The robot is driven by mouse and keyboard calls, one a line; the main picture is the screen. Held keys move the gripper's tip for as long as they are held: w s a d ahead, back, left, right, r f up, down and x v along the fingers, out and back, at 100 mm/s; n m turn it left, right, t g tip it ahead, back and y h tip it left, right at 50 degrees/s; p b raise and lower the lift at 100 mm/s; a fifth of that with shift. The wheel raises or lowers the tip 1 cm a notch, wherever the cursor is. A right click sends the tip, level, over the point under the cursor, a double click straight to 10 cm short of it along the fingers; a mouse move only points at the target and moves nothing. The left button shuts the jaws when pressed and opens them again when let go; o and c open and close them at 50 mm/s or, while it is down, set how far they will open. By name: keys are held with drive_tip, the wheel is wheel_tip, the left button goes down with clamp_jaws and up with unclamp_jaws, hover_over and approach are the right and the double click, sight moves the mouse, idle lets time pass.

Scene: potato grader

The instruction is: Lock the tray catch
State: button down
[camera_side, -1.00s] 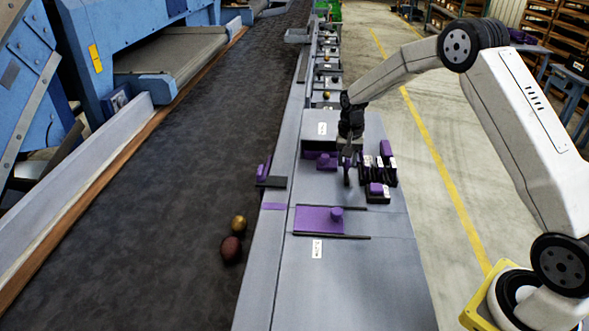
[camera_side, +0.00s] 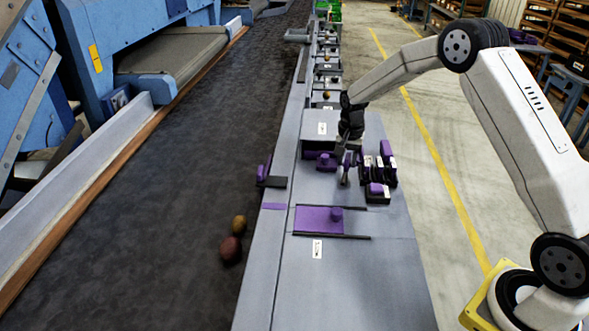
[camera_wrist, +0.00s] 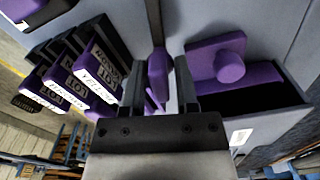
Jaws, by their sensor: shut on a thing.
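My gripper (camera_side: 345,172) is low over the grey bench, right of the tray housing. In the wrist view its fingers (camera_wrist: 160,80) are shut on an upright purple lever, seemingly the tray catch (camera_wrist: 158,68), with a thin dark bar running up behind it. The purple tray (camera_wrist: 238,48), with a round knob (camera_wrist: 230,67), sits beside the right finger at a dark box opening; it also shows in the side view (camera_side: 325,161). Whether the catch engages the tray cannot be told.
Purple-and-black labelled blocks (camera_wrist: 85,75) stand close to the left finger in the wrist view. A flat purple slide with a knob (camera_side: 318,219) lies between dark rails nearer the camera. Two potatoes (camera_side: 231,248) lie on the dark belt (camera_side: 150,220). The bench front is clear.

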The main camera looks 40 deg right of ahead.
sight(348, 156)
drive_tip(key=m, duration=0.3)
drive_tip(key=shift+m, duration=2.4)
drive_tip(key=c, duration=0.8)
unclamp_jaws()
drive_tip(key=shift+c, duration=0.2)
drive_tip(key=shift+r, duration=0.15)
drive_tip(key=shift+r, duration=2.4)
